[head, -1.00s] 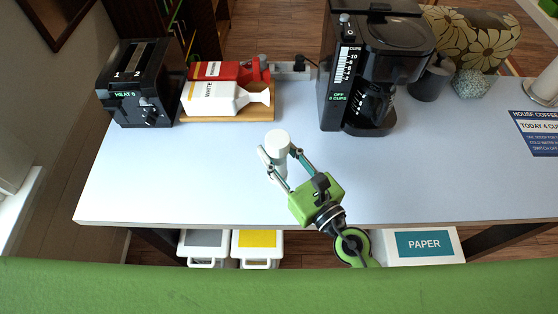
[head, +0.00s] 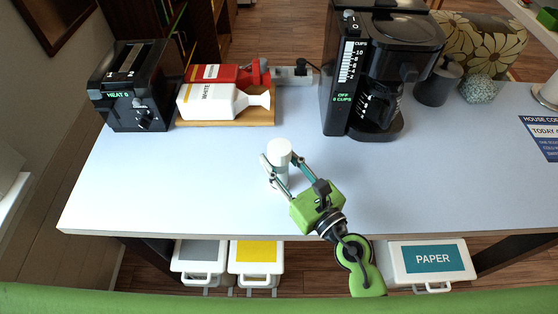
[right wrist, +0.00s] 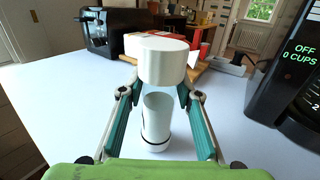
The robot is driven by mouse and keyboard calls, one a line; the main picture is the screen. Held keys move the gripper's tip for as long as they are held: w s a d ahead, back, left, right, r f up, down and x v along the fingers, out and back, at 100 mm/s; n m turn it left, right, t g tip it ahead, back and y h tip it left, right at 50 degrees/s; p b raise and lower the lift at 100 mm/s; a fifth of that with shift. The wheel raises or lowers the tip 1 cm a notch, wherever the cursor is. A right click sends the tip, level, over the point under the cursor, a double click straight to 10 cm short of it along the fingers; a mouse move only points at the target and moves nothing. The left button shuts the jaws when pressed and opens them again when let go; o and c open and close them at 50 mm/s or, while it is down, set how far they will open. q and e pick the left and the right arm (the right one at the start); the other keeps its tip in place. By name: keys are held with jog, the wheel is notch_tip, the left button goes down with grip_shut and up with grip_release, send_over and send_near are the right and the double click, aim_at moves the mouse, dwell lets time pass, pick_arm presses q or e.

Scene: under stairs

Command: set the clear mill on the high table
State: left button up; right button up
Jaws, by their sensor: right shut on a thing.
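The clear mill (head: 280,148) has a broad white cap and a paler body. It is upright over the pale blue-grey table (head: 180,190), left of the table's middle. My right gripper (head: 281,164) is shut on it, one finger on each side. In the right wrist view the mill (right wrist: 163,60) stands between the teal finger pads, with a dark ring near its base. I cannot tell for sure whether its base touches the tabletop. My left gripper is not in view.
A black coffee maker (head: 345,90) stands behind and right of the mill. Tabletop around the mill is clear. Bins (head: 255,258) sit below the front edge.

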jog(key=shift+f, duration=0.15)
jog(key=o, duration=1.3)
jog(key=shift+c, duration=0.2)
jog(key=shift+r, duration=0.25)
jog(key=b+v, duration=0.4)
jog(key=v, duration=0.8)
jog(key=shift+b, duration=0.35)
